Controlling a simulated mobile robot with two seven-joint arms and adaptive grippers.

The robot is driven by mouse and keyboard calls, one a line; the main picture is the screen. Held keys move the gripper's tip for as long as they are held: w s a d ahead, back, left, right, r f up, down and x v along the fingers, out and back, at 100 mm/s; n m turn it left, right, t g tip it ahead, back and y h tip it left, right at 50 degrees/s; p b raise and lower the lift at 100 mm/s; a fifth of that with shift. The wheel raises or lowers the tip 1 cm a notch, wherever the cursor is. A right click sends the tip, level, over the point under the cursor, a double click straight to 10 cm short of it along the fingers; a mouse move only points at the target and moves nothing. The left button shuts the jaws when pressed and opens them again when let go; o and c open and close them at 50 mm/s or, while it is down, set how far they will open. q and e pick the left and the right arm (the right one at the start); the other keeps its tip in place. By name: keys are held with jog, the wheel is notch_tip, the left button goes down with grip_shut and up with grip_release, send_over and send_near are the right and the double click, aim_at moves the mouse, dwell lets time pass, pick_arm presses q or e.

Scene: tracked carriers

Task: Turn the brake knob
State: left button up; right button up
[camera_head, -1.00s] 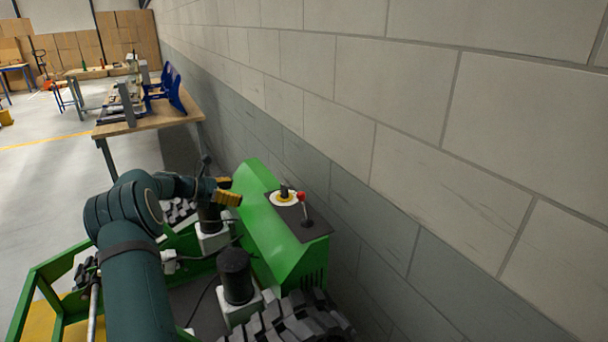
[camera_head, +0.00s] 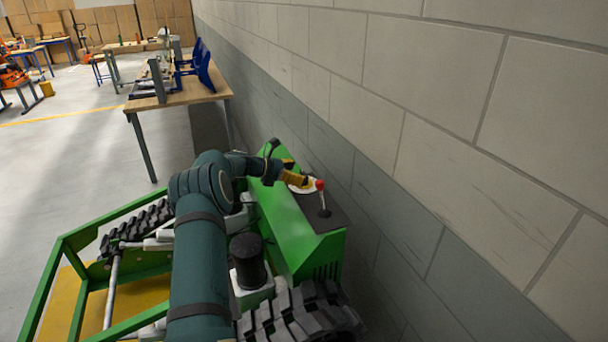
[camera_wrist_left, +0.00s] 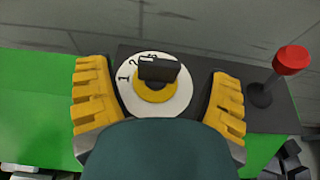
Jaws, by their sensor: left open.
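The brake knob (camera_wrist_left: 158,70) is a black bar grip on a yellow ring, set on a white numbered dial (camera_wrist_left: 128,92). In the left wrist view it lies between the two yellow fingers of my left gripper (camera_wrist_left: 158,100), which is open, with a gap on both sides. In the head view the gripper (camera_head: 293,178) is over the panel and hides the knob; part of the white dial (camera_head: 308,186) shows beside it. My right gripper is not in view.
A red-topped lever (camera_head: 321,192) stands on the black panel (camera_head: 335,222) close to the dial; it also shows in the wrist view (camera_wrist_left: 280,75). The green carrier (camera_head: 290,230) stands near a block wall (camera_head: 440,150). A wooden table (camera_head: 190,97) is farther back.

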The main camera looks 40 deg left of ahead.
aim_at(302, 173)
pick_arm(q)
jog(key=shift+x, duration=1.55)
jog(key=c, duration=1.2)
jog(key=shift+m+g+h, duration=0.5)
jog(key=shift+m+h, duration=0.3)
jog(key=o, duration=1.2)
jog(key=v, duration=1.2)
